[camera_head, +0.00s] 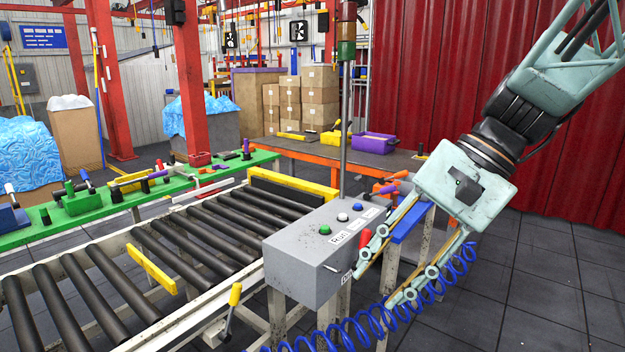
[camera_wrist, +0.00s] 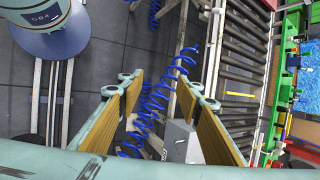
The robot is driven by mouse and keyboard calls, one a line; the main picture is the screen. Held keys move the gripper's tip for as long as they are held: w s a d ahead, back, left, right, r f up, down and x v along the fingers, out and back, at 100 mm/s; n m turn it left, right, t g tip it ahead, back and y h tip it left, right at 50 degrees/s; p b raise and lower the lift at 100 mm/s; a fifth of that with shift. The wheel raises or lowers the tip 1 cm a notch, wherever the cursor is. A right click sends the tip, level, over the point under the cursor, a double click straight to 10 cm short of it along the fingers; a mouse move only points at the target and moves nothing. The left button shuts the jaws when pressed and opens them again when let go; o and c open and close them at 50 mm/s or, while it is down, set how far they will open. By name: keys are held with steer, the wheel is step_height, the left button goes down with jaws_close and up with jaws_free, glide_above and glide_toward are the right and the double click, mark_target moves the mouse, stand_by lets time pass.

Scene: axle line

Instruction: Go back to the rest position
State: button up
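My gripper (camera_head: 374,291) is at the right in the head view, hanging tilted down and to the left from my arm. Its two fingers are spread apart with nothing between them. The fingers appear in front of the right end of the grey control box (camera_head: 290,262); I cannot tell whether they touch it. In the wrist view my gripper (camera_wrist: 160,92) shows two wood-coloured finger pads wide apart, with floor, blue coiled hose (camera_wrist: 150,105) and part of the grey box (camera_wrist: 181,140) seen beyond the gap.
A roller conveyor (camera_head: 190,246) runs left of the box. A green rail (camera_head: 130,205) with tools lies behind it. A signal post (camera_head: 346,120) rises behind the box. An orange-edged table (camera_head: 300,150) stands farther back. Floor is open at the right before the red curtain (camera_head: 430,80).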

steer(key=s+d+r+n+t+h, duration=0.1)
steer(key=s+d+n+t+h, duration=0.1)
steer(key=s, duration=0.8)
steer(key=s+d+r+n+t+h, duration=0.1)
steer(key=s+d+n+t+h, duration=0.1)
steer(key=s+d+n+h, duration=0.2)
steer(key=shift+s+d+n, duration=0.3)
steer(key=shift+s+d, duration=1.3)
steer(key=shift+s, duration=1.3)
